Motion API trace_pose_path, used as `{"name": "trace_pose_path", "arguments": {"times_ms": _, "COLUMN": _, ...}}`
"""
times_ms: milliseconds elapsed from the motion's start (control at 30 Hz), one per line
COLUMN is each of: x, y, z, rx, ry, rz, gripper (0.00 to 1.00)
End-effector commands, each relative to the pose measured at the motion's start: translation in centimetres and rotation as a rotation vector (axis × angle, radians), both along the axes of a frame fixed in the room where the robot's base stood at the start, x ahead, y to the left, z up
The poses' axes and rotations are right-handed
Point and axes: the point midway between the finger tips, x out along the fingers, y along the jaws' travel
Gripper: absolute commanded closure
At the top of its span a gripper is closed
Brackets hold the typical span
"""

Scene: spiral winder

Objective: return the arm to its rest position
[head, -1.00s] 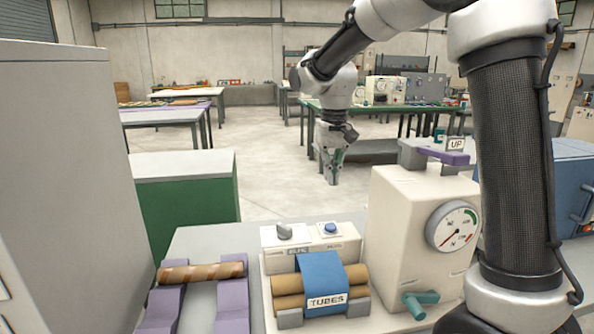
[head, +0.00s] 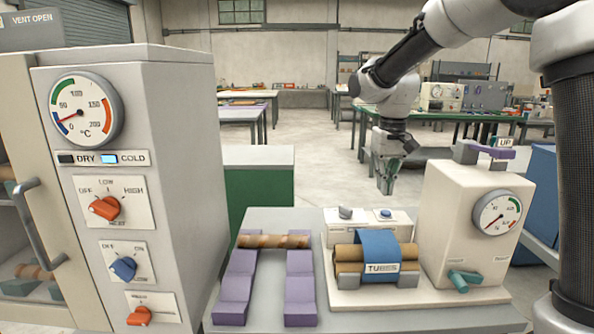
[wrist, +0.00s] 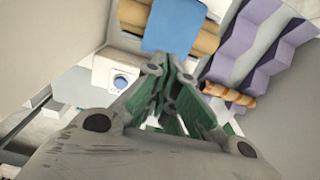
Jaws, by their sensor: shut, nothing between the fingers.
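My gripper (head: 386,186) hangs pointing down in the head view, in the air behind the winding machine's table. Its fingers are together with nothing between them. In the wrist view my gripper (wrist: 175,75) points toward the table, with the blue strap over the brown tubes beyond its fingertips. My arm reaches across the upper right of the head view, bent at the elbow and clear of the machine.
The grey table (head: 262,322) bears purple stands (head: 301,290) with a spiral-striped tube (head: 273,241), strapped tubes (head: 407,252) and a cream gauge machine (head: 446,225). A tall oven cabinet (head: 178,200) stands close at left. Open floor lies behind.

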Motion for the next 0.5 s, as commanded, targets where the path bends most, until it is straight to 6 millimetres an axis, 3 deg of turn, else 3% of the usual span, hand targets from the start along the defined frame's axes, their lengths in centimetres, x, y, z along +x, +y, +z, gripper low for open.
{"name": "trace_pose_path", "arguments": {"times_ms": 200, "x": -3.1, "y": -1.0, "z": -1.9, "rx": -0.011, "ry": 0.041, "rz": 0.061, "gripper": 1.00}}
{"name": "trace_pose_path", "arguments": {"times_ms": 500, "x": -8.8, "y": -4.1, "z": -0.8, "rx": -0.003, "ry": 0.016, "rz": 0.101, "gripper": 1.00}}
